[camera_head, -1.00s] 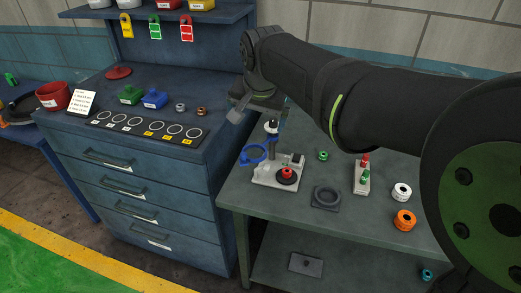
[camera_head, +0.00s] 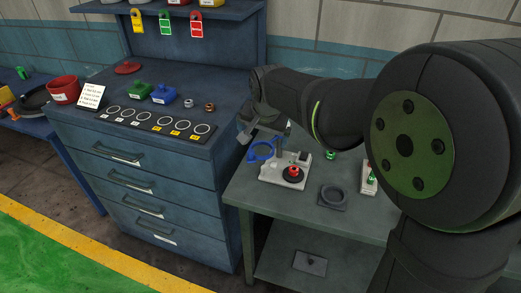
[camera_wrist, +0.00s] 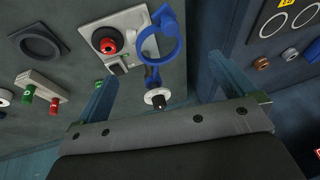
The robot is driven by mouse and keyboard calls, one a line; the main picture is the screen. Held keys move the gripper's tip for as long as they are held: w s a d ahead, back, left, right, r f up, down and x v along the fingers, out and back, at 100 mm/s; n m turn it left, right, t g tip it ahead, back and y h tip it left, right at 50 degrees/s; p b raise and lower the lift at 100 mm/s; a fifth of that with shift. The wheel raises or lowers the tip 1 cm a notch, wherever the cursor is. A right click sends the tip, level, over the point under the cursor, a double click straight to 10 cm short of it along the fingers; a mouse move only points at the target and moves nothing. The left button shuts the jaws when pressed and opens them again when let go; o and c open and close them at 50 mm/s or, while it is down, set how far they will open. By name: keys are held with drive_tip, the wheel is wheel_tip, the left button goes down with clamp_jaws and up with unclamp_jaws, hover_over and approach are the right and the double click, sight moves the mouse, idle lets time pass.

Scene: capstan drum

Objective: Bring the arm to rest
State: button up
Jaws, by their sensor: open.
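My gripper (camera_head: 262,132) is open, with nothing between its fingers. In the head view it hangs above the rear left part of the grey-green bench (camera_head: 285,218), close to the blue cabinet. In the wrist view its two fingers (camera_wrist: 163,72) stand wide apart. A white base with a red knob (camera_head: 293,172) on a black disc sits on the bench below and right of the gripper. The blue ring (camera_head: 263,150) is beside that base. A white-and-black round piece (camera_wrist: 158,98) shows between the fingers in the wrist view; whether it touches anything is unclear.
The blue drawer cabinet (camera_head: 140,185) stands left of the bench, with green (camera_head: 140,90) and blue (camera_head: 163,94) blocks on top. A dark square holder (camera_head: 333,197) and a small stand with a green knob (camera_head: 370,178) are right of the base. My arm hides the bench's right side.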

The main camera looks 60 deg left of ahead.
idle(0.3)
drive_tip(key=v, duration=1)
